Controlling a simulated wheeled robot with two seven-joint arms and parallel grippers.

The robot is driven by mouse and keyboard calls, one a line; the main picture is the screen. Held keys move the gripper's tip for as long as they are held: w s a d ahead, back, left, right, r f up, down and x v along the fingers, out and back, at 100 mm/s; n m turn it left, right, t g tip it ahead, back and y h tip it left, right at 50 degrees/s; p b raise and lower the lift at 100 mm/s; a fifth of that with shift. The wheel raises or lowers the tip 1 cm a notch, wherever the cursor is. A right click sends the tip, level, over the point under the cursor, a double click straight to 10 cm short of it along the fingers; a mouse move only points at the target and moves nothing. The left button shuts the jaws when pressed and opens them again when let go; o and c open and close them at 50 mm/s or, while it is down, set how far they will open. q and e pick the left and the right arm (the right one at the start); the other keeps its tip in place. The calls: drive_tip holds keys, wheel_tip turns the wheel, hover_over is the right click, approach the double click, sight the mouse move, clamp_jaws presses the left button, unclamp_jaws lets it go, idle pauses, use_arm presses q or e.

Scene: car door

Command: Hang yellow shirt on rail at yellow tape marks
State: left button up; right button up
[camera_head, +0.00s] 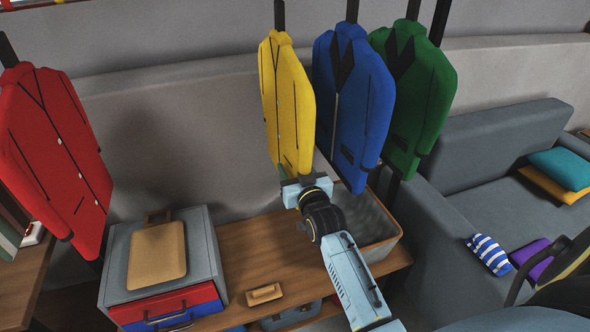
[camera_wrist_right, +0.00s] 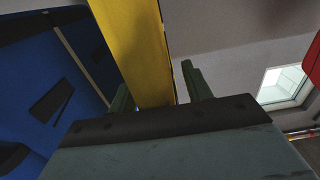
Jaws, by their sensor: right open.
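The yellow shirt (camera_head: 287,100), jacket-like with dark trim, hangs upright below a dark vertical bar in the head view. In the right wrist view the yellow shirt (camera_wrist_right: 138,45) rises between my fingers. My right gripper (camera_head: 292,181) is open at the shirt's lower hem, with a finger on either side of the shirt in the wrist view (camera_wrist_right: 158,88). I cannot tell whether the fingers touch it. My left gripper is out of view. The rail and yellow tape marks cannot be made out.
A blue jacket (camera_head: 352,100) and green jacket (camera_head: 418,95) hang close to the right; a red jacket (camera_head: 55,150) hangs far left. Below are a wooden bench (camera_head: 250,262), a grey box (camera_head: 205,240) and an open bin (camera_head: 388,247). A grey sofa (camera_head: 490,140) stands right.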

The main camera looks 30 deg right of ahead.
clamp_jaws()
drive_tip(key=shift+r+p, duration=0.45)
drive_tip(key=shift+p, duration=0.15)
idle(0.4)
drive_tip(key=shift+f, duration=0.35)
drive_tip(key=shift+c, duration=0.6)
unclamp_jaws()
drive_tip(key=shift+o, duration=0.6)
